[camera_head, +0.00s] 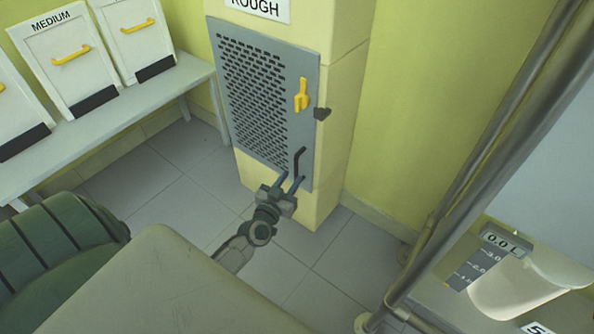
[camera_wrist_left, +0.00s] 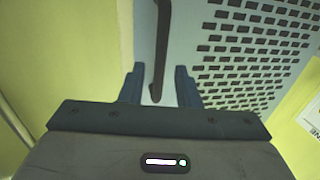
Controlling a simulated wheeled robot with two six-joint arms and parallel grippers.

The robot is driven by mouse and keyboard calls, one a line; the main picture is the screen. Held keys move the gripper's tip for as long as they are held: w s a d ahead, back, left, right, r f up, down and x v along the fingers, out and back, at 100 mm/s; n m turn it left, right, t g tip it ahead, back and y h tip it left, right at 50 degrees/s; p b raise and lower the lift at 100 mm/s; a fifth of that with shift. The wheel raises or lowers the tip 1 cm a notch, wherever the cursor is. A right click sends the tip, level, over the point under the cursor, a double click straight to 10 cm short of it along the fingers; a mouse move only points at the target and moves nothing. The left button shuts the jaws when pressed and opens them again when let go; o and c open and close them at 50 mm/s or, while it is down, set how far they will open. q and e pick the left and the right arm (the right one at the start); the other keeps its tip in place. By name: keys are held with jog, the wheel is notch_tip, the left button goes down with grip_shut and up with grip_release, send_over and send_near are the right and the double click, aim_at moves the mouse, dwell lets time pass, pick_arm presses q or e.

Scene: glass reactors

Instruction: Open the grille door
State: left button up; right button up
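The grille door (camera_head: 262,95) is a grey perforated panel on the front of a yellow column, and it looks closed. A dark bar handle (camera_head: 300,160) sits low near its right edge. My left gripper (camera_head: 291,177) is at the handle's lower end. In the left wrist view my left gripper (camera_wrist_left: 159,76) is open, with the handle (camera_wrist_left: 161,45) between its fingers in the picture; I cannot tell whether they touch. My right gripper is not in view.
White bins (camera_head: 64,58) with yellow handles stand on a grey bench (camera_head: 120,118) at left. A ROUGH sign (camera_head: 258,8) is above the door. Metal pipes (camera_head: 470,170) and a 0.0 L gauge (camera_head: 505,240) are at right. Tiled floor (camera_head: 190,165) is clear around the column.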

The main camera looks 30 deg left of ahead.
aim_at(296, 171)
pick_arm(q)
jog(key=shift+w+a, duration=0.15)
jog(key=shift+w, duration=1)
jog(key=shift+w+a, duration=0.1)
jog(key=shift+w, duration=1)
jog(key=shift+c, duration=0.2)
grip_shut()
